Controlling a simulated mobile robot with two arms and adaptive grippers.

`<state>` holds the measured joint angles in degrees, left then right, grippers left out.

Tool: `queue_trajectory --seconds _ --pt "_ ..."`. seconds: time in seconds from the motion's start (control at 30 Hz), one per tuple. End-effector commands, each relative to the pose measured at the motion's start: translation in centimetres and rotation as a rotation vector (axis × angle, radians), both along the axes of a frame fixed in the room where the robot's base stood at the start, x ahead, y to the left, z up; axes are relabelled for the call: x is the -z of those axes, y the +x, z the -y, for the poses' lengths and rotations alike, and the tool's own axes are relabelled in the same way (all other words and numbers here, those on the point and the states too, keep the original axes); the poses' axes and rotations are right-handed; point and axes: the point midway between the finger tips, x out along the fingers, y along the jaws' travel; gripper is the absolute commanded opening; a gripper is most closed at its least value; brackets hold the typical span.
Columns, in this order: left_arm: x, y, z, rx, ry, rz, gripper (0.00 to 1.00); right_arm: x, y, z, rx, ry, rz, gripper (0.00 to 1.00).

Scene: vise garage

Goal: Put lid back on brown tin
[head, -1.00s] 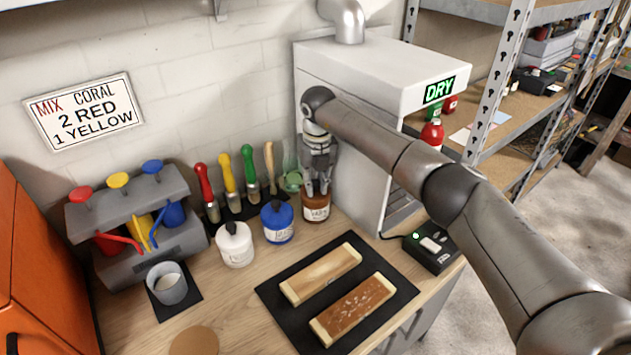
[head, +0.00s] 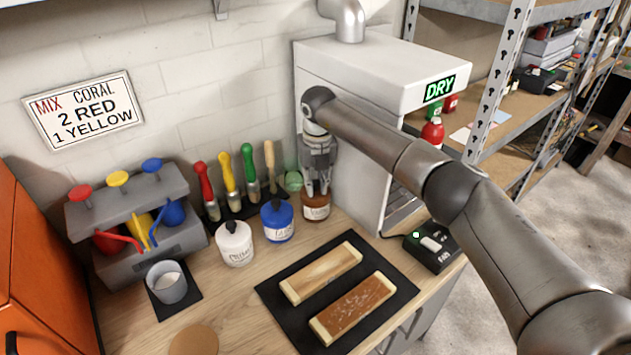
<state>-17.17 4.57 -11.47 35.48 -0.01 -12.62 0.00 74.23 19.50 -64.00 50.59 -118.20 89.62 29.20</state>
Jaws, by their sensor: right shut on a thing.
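The brown tin (head: 316,208) stands upright on the bench, beside the white dryer box. My right gripper (head: 317,187) points straight down over its top and is shut on the tin's lid, which the fingers mostly hide. I cannot tell whether the lid is seated on the rim or slightly above it. My left gripper is out of view.
A blue tin (head: 278,221) and a white tin (head: 235,243) stand to the left. Behind are upright brushes (head: 228,182). A black mat (head: 271,293) with two wooden blocks lies in front. The dryer (head: 352,110) stands close at right.

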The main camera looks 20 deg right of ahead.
Motion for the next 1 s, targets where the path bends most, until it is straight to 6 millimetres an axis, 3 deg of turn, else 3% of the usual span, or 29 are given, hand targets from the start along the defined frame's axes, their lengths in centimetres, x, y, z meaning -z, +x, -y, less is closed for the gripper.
queue_trajectory --seconds 0.47,0.5,0.67,0.9,1.0 --pt "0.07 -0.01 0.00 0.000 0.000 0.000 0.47 0.02 0.03 0.01 0.000 0.000 0.000 0.01" --pt "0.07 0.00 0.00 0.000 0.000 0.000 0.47 0.02 0.03 0.01 0.000 0.000 0.000 0.23" --pt "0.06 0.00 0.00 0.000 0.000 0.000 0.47 0.02 0.03 0.01 0.000 0.000 0.000 0.43" --pt "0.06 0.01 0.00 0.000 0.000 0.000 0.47 0.04 0.02 0.00 0.000 0.000 0.000 0.45" --pt "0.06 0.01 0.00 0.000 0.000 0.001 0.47 0.03 0.02 0.00 0.000 0.000 0.000 0.58"
